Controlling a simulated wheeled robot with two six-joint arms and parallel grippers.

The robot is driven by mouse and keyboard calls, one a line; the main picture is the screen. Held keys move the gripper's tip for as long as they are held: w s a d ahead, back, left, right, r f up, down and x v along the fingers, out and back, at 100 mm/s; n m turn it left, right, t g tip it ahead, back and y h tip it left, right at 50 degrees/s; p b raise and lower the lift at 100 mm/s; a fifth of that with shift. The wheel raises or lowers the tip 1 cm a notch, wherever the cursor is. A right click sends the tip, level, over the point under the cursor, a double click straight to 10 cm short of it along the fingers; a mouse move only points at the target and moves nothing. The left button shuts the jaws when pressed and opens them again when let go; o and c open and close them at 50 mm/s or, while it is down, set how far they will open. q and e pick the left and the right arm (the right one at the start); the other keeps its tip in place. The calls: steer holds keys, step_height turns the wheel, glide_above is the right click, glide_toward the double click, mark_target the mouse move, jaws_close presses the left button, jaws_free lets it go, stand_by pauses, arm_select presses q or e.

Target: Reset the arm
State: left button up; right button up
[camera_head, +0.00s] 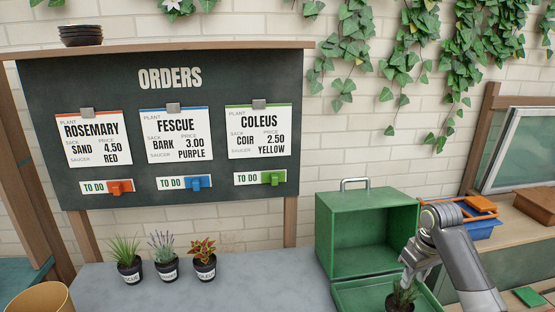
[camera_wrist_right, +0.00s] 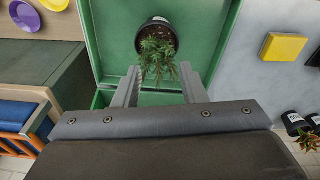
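My right gripper (camera_head: 412,272) is over the lowered door of the green box (camera_head: 368,238) at the right. In the right wrist view its two fingers (camera_wrist_right: 160,70) are apart, with nothing clamped between them. A potted plant with bushy green leaves (camera_head: 402,297) stands on the lowered door, partly hidden by the gripper in the head view. In the wrist view its dark pot (camera_wrist_right: 156,34) is just beyond the fingertips, and some leaves reach between the fingers. My left gripper is in neither view.
Three labelled potted plants (camera_head: 163,262) stand on the grey counter (camera_head: 255,275) below the orders board (camera_head: 165,130). A blue crate (camera_head: 482,231) is right of the green box. A yellow block (camera_wrist_right: 283,47) lies on the grey surface. The counter between plants and box is clear.

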steer(key=shift+h, duration=0.3)
steer(key=s+a+f, duration=0.1)
steer(key=s+f, duration=0.1)
steer(key=f, duration=0.1)
steer(key=s+a+f, duration=0.1)
steer(key=s+f, duration=0.2)
steer(key=s+a+f, duration=0.1)
steer(key=s+f, duration=0.2)
steer(key=f, duration=0.1)
steer(key=shift+s+f, duration=0.1)
steer(key=s+a+f+t, duration=0.15)
steer(key=s+f, duration=0.35)
steer(key=s, duration=0.5)
steer(key=s+a+r+m+h, duration=0.1)
steer(key=s+a+m, duration=0.1)
steer(key=s, duration=0.7)
steer(key=s+a+r+m+h, duration=0.1)
steer(key=s+m, duration=0.1)
steer(key=s, duration=0.7)
step_height(320, 180, down, 25)
steer(key=d+y, duration=0.1)
steer(key=d, duration=0.1)
steer(key=s+a+f+g, duration=0.1)
steer(key=s+a+f, duration=0.1)
steer(key=s+f, duration=1.3)
steer(key=shift+f+g, duration=0.35)
steer(key=shift+f, duration=0.1)
